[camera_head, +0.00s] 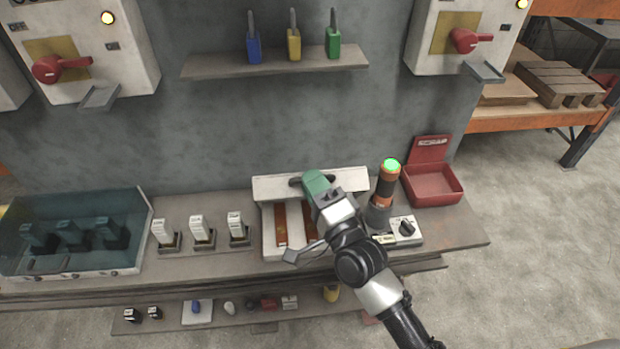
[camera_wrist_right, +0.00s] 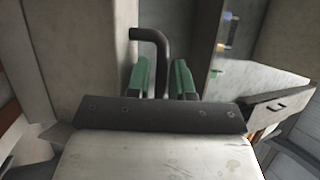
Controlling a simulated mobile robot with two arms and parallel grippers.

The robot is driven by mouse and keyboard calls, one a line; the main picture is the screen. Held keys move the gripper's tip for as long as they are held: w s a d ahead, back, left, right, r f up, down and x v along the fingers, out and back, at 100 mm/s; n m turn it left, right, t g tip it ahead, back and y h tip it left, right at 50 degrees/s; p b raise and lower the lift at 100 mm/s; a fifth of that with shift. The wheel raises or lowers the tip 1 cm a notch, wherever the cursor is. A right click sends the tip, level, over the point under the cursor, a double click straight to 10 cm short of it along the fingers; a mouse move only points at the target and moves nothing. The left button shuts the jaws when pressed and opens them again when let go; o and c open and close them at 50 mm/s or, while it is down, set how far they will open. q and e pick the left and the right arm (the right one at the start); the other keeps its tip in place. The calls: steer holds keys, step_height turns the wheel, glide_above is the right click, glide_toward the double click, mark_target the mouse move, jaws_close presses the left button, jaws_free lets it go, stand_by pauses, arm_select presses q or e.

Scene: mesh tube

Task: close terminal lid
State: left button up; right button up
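The terminal box (camera_head: 268,232) is a pale box on the bench with reddish-brown bars inside. Its pale lid (camera_head: 268,186) stands raised along the back edge, so the box is open. A dark bar handle (camera_head: 295,181) is on the lid. My right gripper (camera_head: 317,184), with green fingers, is at this handle and hides part of it and the lid. In the right wrist view, the bent dark handle (camera_wrist_right: 152,36) passes between the two green fingers (camera_wrist_right: 162,78), with narrow gaps seeming to show beside it. My left gripper is not in view.
An orange and black cylinder with a green light (camera_head: 386,185) stands right of the box, by a knob unit (camera_head: 406,230). An open red case (camera_head: 434,184) is farther right. Several white-tagged blocks (camera_head: 202,230) and a clear-covered case (camera_head: 75,240) are left. A tool shelf (camera_head: 275,62) is above.

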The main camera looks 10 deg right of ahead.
steer(key=b+v, duration=0.2)
steer(key=v, duration=0.7)
steer(key=shift+s+d, duration=0.15)
steer(key=shift+s, duration=0.15)
